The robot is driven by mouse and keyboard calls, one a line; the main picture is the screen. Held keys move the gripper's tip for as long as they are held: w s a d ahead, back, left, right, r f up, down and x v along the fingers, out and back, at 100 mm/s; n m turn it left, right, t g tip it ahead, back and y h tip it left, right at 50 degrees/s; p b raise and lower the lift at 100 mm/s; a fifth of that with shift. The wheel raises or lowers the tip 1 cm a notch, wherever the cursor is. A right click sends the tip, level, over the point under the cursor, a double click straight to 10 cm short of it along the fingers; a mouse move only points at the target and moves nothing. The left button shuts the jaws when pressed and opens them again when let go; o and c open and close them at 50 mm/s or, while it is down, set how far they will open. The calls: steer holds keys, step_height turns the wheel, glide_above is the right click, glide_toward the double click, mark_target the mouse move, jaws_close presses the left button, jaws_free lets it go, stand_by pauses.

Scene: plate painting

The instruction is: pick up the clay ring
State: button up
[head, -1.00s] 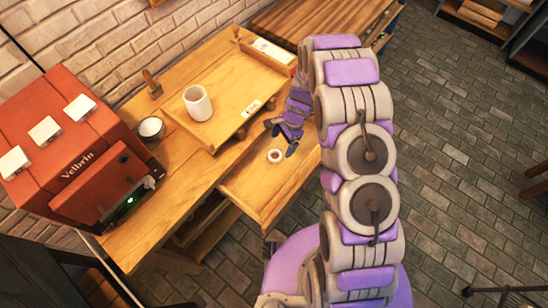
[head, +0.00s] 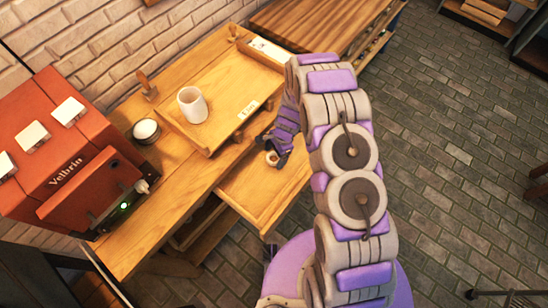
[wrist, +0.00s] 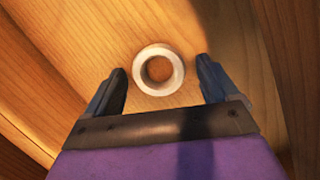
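The clay ring (wrist: 138,72) is a small whitish ring lying flat on the wooden lower shelf. In the wrist view it lies midway between and slightly beyond the two dark fingers of my gripper (wrist: 160,68), with a gap on each side. My gripper is open and empty. In the head view the ring (head: 272,159) shows partly beside my gripper (head: 277,150), which reaches down over it and hides some of it.
The pulled-out wooden shelf (head: 262,195) is otherwise bare. The workbench holds a wooden tray (head: 225,90) with a whitish cup (head: 193,105), a dark-rimmed bowl (head: 146,131), and a red machine (head: 85,175) marked "Velbrin".

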mark_target(274, 156)
steer(key=shift+a, duration=0.3)
steer(key=c, duration=0.6)
steer(key=shift+d, duration=0.15)
steer(key=c, duration=0.4)
steer(key=shift+r, duration=0.5)
step_height(274, 156, up, 17)
steer(key=p, duration=0.2)
steer(key=shift+p, duration=0.35)
